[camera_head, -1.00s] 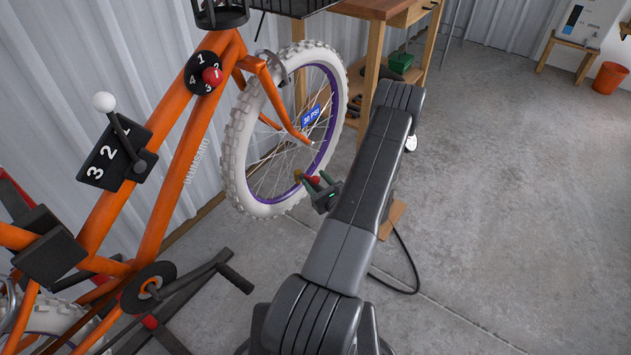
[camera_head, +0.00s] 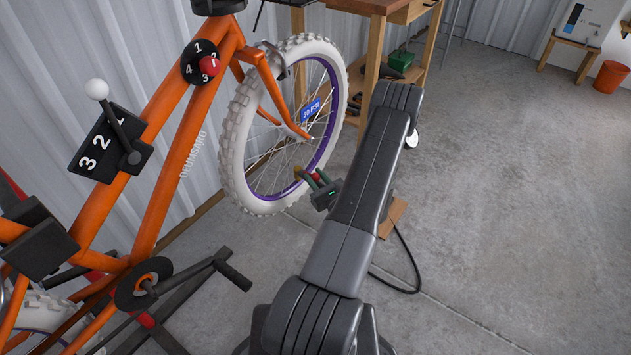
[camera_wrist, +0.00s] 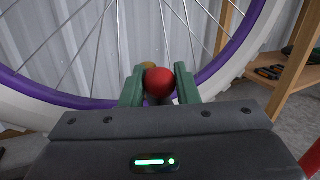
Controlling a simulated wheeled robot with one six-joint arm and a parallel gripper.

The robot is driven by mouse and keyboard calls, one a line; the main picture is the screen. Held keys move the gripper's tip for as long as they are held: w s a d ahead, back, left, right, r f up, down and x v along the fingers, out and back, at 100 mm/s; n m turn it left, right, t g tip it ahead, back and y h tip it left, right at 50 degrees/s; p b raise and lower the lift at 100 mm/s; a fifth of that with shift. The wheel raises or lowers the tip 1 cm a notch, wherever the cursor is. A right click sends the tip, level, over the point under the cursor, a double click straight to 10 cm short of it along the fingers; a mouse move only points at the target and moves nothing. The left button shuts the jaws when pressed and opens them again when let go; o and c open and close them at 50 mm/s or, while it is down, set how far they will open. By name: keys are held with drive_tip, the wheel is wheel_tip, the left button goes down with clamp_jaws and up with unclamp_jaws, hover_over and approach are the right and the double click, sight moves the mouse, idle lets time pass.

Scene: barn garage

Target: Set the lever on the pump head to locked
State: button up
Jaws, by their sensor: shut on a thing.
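The lever's red ball knob (camera_wrist: 159,82) sits between the green fingers of my gripper (camera_wrist: 159,88) in the wrist view, and the fingers are shut on it. Brass-coloured metal of the pump head (camera_wrist: 149,66) shows just behind the knob, by the wheel rim. In the head view my gripper (camera_head: 318,182) is at the lower right of the front wheel, with the brass pump head (camera_head: 298,172) just left of it. The lever's shaft and its exact angle are mostly hidden by the knob and fingers.
The white-tyred front wheel (camera_head: 233,150) with a blue "30 PSI" tag (camera_head: 311,111) is close by. The orange bike frame (camera_head: 165,190) fills the left. A wooden workbench (camera_head: 366,70) stands behind. A black hose (camera_head: 411,265) lies on the floor. Open floor is at right.

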drive_tip(key=shift+f, duration=0.1)
idle(0.3)
drive_tip(key=o, duration=1)
drive_tip(key=shift+c, duration=0.2)
drive_tip(key=p+v, duration=0.1)
drive_tip(key=v, duration=1.3)
drive_tip(key=shift+w+f, duration=0.1)
drive_tip(key=shift+w, duration=0.05)
drive_tip(key=b+x, duration=0.1)
drive_tip(key=x, duration=1.2)
drive_tip(key=shift+w+a, duration=0.25)
drive_tip(key=shift+r, duration=0.25)
